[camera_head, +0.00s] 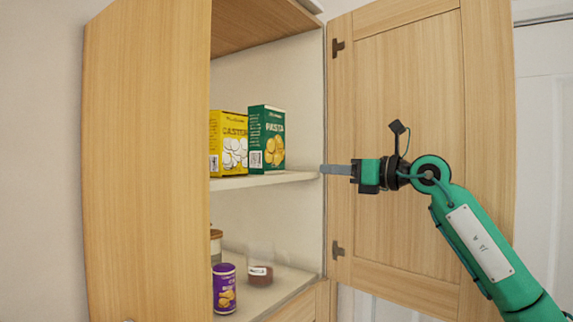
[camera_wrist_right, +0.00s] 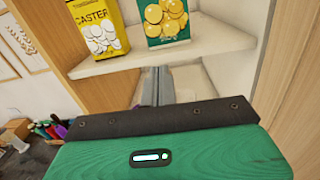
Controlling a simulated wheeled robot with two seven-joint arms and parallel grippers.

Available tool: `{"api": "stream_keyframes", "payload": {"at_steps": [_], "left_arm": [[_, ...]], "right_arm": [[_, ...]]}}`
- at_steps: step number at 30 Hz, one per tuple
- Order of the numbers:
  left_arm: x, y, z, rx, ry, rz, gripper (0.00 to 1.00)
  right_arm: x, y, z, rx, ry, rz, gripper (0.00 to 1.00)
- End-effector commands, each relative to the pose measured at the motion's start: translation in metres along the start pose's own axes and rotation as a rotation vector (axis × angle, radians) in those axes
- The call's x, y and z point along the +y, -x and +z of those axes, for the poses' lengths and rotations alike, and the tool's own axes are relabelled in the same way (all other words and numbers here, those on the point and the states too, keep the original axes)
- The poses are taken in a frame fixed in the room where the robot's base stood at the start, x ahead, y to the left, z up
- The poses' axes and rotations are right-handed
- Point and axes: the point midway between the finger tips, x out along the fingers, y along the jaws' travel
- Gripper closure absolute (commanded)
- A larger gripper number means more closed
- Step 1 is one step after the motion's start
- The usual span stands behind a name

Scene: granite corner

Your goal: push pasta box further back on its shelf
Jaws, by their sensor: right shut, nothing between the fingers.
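The green pasta box (camera_head: 267,138) stands upright on the upper shelf (camera_head: 262,180) of the open cabinet, right of a yellow box. Its lower front also shows at the top of the right wrist view (camera_wrist_right: 166,20). My right gripper (camera_head: 323,169) is shut and empty, pointing left at about shelf height beside the cabinet's right side. It is apart from the pasta box. In the right wrist view its fingers (camera_wrist_right: 153,85) appear below the shelf's front edge. My left gripper is not in view.
The yellow box (camera_head: 229,143) stands close to the pasta box's left. The open cabinet door (camera_head: 405,90) is behind my right arm. A purple can (camera_head: 224,288) and a clear jar (camera_head: 259,272) stand on the lower level. Free shelf lies right of the pasta box.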

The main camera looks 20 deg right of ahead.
Motion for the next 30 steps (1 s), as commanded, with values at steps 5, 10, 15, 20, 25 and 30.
{"api": "stream_keyframes", "payload": {"at_steps": [5,10,15,20,25,30], "left_arm": [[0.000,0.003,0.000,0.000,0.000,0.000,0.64],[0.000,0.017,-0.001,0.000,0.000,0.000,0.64],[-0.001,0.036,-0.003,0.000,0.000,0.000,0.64],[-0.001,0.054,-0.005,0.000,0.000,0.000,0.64],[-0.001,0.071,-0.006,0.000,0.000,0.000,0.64],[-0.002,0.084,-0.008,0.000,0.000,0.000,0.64]], "right_arm": [[-0.009,0.008,0.013,0.029,0.035,-0.046,1.00],[-0.010,-0.011,0.015,0.032,0.035,-0.047,1.00],[-0.011,-0.044,0.015,0.032,0.033,-0.045,1.00],[-0.012,-0.072,0.015,0.029,0.033,-0.045,1.00],[-0.014,-0.099,0.013,0.030,0.032,-0.045,1.00],[-0.015,-0.117,0.012,0.029,0.034,-0.045,1.00]]}}
